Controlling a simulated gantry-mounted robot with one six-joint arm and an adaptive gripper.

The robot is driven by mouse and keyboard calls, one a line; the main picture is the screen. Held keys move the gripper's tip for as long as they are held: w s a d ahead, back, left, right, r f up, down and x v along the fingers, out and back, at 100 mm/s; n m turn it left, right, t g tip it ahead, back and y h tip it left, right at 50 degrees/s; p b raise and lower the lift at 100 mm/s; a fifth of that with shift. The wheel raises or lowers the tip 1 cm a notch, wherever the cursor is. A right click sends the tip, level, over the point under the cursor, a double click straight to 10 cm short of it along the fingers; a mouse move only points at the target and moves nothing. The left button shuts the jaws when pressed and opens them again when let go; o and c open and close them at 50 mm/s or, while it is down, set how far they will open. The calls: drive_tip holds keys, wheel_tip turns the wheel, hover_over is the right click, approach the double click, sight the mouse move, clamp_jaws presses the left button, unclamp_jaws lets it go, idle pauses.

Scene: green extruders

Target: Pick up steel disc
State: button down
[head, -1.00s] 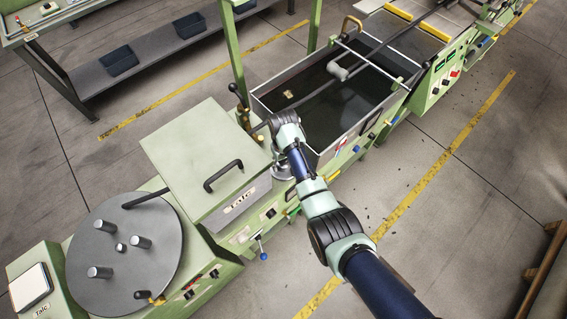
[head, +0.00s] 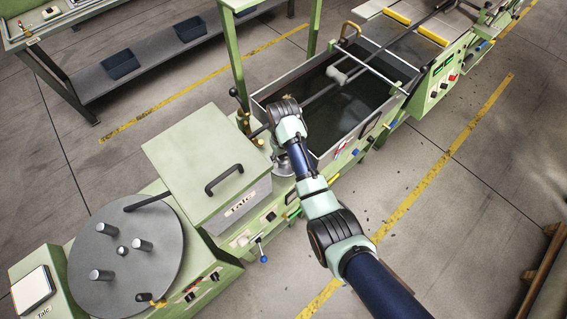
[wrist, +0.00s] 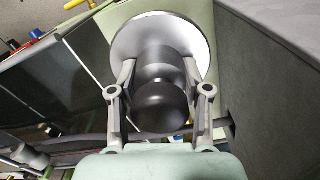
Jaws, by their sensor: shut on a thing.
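The steel disc (wrist: 198,32) is a bright round plate in the wrist view, with a dark rounded cylinder or knob (wrist: 160,100) in front of its middle. My gripper (wrist: 165,72) has one finger on each side of this dark part and is shut on it. The disc lies just beyond the fingertips, over a pale green surface. In the head view, part of a grey round piece, apparently the disc (head: 283,168), shows beside my arm, between the lidded talc box and the tank. My fingers are hidden behind my wrist there.
The lidded talc box (head: 200,150) stands close on the left, and the dark tank (head: 345,130) on the right. A grey turntable with pegs (head: 125,260) is at the lower left. Levers (head: 237,97) rise near my wrist.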

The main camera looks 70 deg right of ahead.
wheel_tip(320, 180, up, 14)
drive_tip(key=p, duration=0.6)
drive_tip(key=shift+r+p, duration=0.1)
drive_tip(key=shift+p, duration=0.2)
